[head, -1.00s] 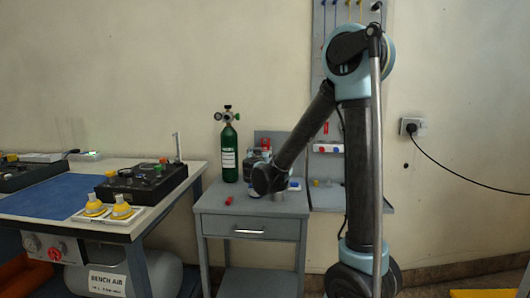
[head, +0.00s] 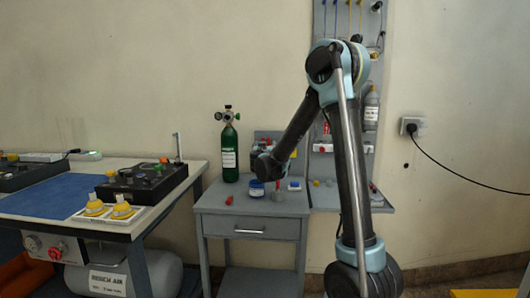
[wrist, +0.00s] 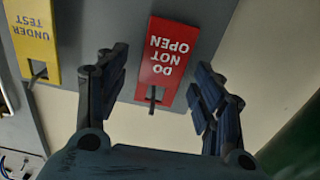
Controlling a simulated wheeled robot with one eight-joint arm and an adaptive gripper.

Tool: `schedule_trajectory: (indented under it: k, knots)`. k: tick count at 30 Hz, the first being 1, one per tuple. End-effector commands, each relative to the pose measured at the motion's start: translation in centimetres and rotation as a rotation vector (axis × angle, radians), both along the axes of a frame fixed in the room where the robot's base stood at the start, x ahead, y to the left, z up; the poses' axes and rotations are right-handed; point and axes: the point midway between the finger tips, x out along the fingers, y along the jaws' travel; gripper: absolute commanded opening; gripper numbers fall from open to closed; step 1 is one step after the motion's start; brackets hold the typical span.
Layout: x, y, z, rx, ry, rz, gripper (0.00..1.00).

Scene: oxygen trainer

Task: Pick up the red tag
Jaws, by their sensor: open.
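The red tag (wrist: 168,60), lettered "DO NOT OPEN", hangs on a small peg on a grey board in the wrist view, upside down in the picture. My gripper (wrist: 160,64) is open, with one finger on each side of the tag as seen there. Its fingers appear apart from the tag, and the space between them holds nothing gripped. How far the tag lies beyond the fingertips is hard to tell. In the head view my wrist hides the gripper.
A yellow "UNDER TEST" tag (wrist: 32,38) hangs beside the red one on the grey board (wrist: 92,22). A green cylinder (head: 229,153) stands close by on the grey cabinet (head: 220,203). A blue-lidded jar (head: 256,188) and small red items share the cabinet top.

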Motion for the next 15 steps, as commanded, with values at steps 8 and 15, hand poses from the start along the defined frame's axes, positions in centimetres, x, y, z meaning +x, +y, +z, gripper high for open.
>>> schedule_trajectory:
  k: [8,15]
  knots:
    - [0.36,0.00,0.00,0.000,0.000,0.000,0.57]
    - [0.34,0.03,-0.01,0.000,0.000,0.001,0.26]
